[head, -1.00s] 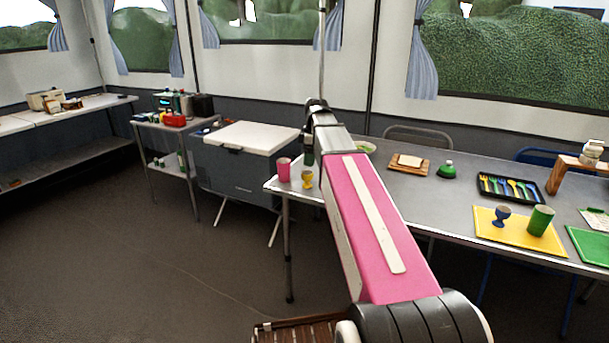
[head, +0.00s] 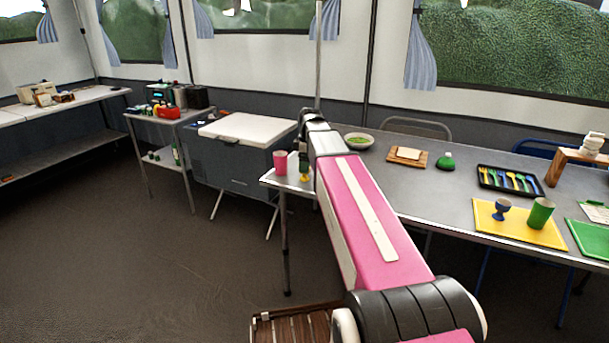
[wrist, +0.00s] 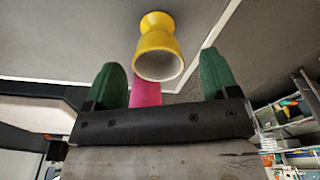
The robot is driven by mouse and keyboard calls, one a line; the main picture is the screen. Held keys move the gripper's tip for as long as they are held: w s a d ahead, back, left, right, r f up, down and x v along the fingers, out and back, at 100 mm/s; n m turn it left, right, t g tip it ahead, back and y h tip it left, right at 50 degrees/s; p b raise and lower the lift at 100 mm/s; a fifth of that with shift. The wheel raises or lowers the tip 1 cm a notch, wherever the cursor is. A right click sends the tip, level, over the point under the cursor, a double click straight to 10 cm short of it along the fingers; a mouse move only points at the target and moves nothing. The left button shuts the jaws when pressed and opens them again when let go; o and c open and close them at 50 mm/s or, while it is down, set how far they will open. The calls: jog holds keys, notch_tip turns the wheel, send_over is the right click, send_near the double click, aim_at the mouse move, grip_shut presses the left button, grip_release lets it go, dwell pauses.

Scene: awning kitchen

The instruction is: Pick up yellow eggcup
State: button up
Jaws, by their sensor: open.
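The yellow eggcup (head: 305,178) stands on the grey table's left end in the head view, just below my gripper (head: 304,163). In the wrist view the eggcup (wrist: 157,42) is ahead, with its open rim facing my gripper (wrist: 160,72). My gripper is open, with its two green fingers apart to the left and right of the eggcup's rim. Nothing is held. In the head view the gripper partly hides the eggcup's top.
A pink cup (head: 280,162) stands close left of the eggcup; it also shows between the fingers in the wrist view (wrist: 146,93). A bowl (head: 358,140) lies behind my arm. A cooler (head: 240,165) stands left of the table (head: 440,195). The table's left edge is near.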

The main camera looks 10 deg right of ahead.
jog(key=shift+w+f, duration=0.1)
jog(key=shift+f, duration=1.7)
jog(key=c, duration=1)
jog(key=shift+r, duration=0.15)
